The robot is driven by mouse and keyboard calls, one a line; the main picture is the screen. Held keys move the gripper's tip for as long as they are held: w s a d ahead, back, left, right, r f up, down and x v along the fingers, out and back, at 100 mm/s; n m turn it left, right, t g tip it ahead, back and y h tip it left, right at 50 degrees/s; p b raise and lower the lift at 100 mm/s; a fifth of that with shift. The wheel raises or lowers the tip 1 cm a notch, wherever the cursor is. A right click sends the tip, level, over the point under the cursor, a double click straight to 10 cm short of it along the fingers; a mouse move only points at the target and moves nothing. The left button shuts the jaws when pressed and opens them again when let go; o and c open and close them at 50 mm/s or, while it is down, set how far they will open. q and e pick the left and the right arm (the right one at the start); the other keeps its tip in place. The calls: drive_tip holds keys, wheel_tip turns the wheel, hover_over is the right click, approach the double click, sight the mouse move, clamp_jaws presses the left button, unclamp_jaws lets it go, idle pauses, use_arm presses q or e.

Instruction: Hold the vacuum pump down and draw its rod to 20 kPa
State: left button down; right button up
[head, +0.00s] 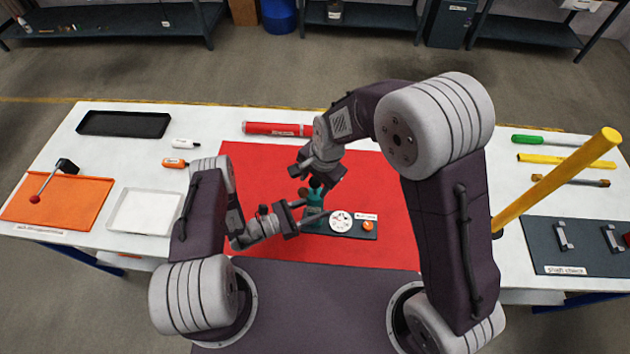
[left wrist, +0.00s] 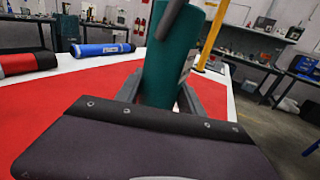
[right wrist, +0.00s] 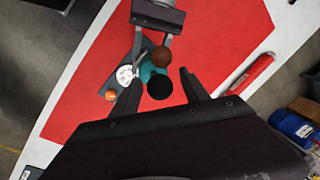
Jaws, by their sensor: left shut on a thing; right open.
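The vacuum pump (head: 315,211) has a teal cylinder and stands on a dark base plate (head: 350,236) on the red mat. A white round gauge (head: 341,221) and an orange knob (head: 368,226) sit beside it; the gauge reading is too small to make out. My left gripper (head: 304,217) is shut on the teal cylinder (left wrist: 172,60), a finger on each side. My right gripper (right wrist: 158,88) is open above the pump. In the right wrist view a black round top (right wrist: 160,89) and a brown ball (right wrist: 160,54) show near its fingers, with no grip on either.
A red tube (head: 278,129) lies at the mat's back edge. A yellow bar (head: 558,178) rises at right near a dark panel (head: 570,268). The mat's left back is clear.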

clamp_jaws()
drive_tip(key=shift+r, duration=0.1)
idle(1.2)
